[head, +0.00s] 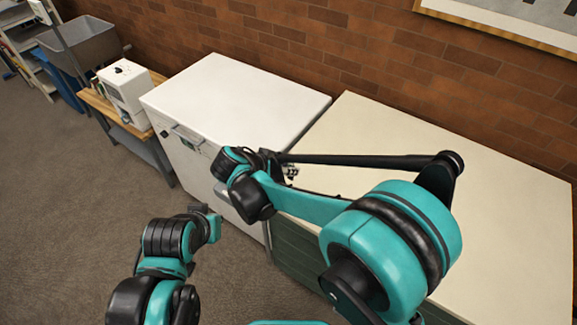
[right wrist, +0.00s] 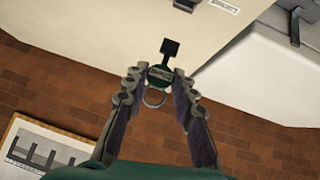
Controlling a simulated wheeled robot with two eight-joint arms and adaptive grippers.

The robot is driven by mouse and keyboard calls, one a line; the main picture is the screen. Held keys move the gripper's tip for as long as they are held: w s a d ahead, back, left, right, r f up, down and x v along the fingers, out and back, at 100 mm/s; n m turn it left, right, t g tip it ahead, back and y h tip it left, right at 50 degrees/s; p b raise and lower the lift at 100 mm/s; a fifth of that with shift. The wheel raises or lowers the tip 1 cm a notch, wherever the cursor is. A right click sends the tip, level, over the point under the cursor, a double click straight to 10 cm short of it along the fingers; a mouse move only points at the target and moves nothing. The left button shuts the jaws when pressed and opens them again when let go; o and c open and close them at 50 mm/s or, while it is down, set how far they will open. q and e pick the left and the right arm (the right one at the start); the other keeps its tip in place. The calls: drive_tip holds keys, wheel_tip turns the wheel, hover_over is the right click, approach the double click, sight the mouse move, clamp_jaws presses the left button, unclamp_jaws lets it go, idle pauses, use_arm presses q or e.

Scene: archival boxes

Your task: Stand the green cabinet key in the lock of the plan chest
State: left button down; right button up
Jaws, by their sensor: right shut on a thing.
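The green cabinet key (right wrist: 160,75) is between the fingertips of my right gripper (right wrist: 156,84) in the right wrist view. It has a dark square-ended shank, a green labelled middle and a metal ring. My right gripper (head: 275,165) is shut on it, over the near left part of the plan chest in the head view. The plan chest (head: 490,200) has a cream top and green drawer fronts, partly hidden by my right arm. A dark fitting (right wrist: 185,5) is cut off at the top of the wrist view; I cannot tell if it is the lock. My left gripper (head: 207,218) hangs low at left, its jaws unclear.
A white cabinet (head: 235,100) with a handle stands left of the plan chest. Further left are a wooden bench (head: 115,112) with a white machine (head: 125,88) and a grey bin (head: 80,42). A brick wall and framed picture (head: 510,22) are behind. Carpet is clear at left.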

drive_tip(key=shift+f+b, duration=3.05)
drive_tip(key=shift+f, duration=1.3)
drive_tip(key=o, duration=1.1)
drive_tip(key=shift+c, duration=0.2)
drive_tip(key=shift+r, duration=0.15)
wheel_tip(320, 180, up, 10)
drive_tip(key=shift+f, duration=0.1)
